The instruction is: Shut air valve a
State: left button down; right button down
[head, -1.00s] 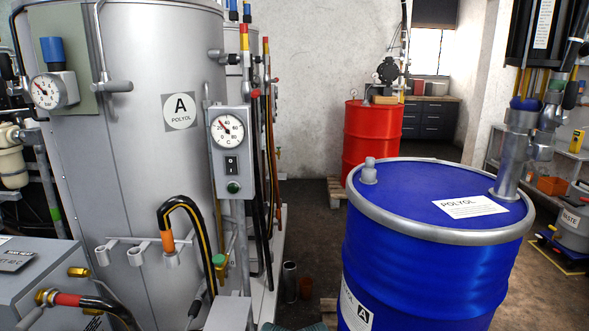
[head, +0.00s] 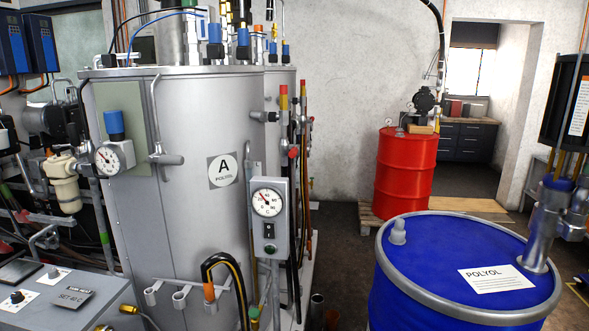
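The silver tank marked A POLYOL (head: 200,235) stands left of centre in the head view. On its upper left side is a grey-green panel with a blue-capped knob (head: 114,124) above a round white gauge (head: 109,158). Just right of the panel, a grey pipe runs down the tank to a fitting with a short horizontal handle (head: 166,158). No label reads "air valve a", so I cannot tell which fitting it is. Neither of my grippers shows in this view.
A control box with a dial (head: 269,215) stands at the tank's right. A blue drum labelled POLYOL (head: 440,255) is in the right foreground, and a red drum (head: 406,168) is behind it. A grey console (head: 75,300) fills the lower left. Some floor shows between tank and drums.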

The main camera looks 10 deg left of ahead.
aim_at(72, 129)
jog(key=u, duration=1.5)
